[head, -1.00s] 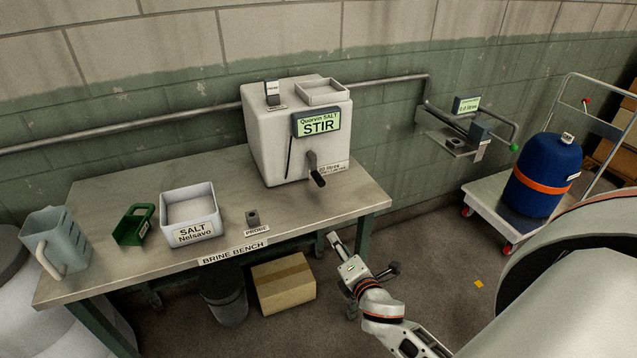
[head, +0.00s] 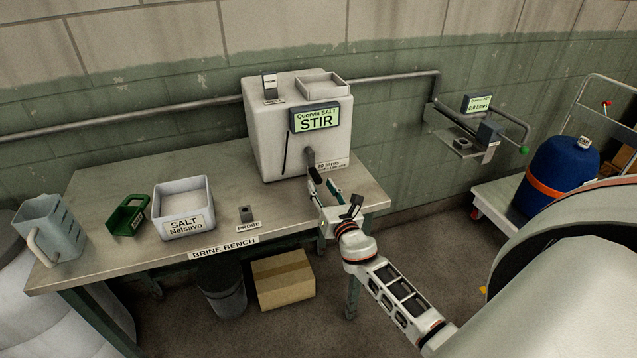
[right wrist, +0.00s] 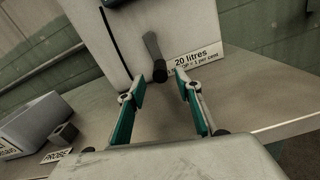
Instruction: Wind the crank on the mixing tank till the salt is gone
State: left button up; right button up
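The white mixing tank (head: 275,140) stands at the back of the bench, with a lit display (head: 316,117) reading "Quorvin SALT STIR". Its dark crank (head: 309,158) is on the front face, and the knob is partly hidden by my gripper in the head view. In the right wrist view the crank arm (right wrist: 152,45) hangs down to a dark knob (right wrist: 160,71). My right gripper (head: 327,182) is open in front of the crank. Its green-padded fingers (right wrist: 160,92) are spread, with the knob beyond and between their tips. My left gripper is out of view.
On the bench (head: 100,240) are a jug (head: 50,225), a green scoop (head: 128,215), a white salt tub (head: 184,208) and a probe block (head: 246,214). A blue drum (head: 556,172) stands on a trolley at right. A cardboard box (head: 283,278) and bin (head: 222,288) are below.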

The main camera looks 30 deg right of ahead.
aim_at(318, 182)
jog(key=shift+x, duration=1.55)
jog(key=shift+c, duration=0.3)
grip_shut()
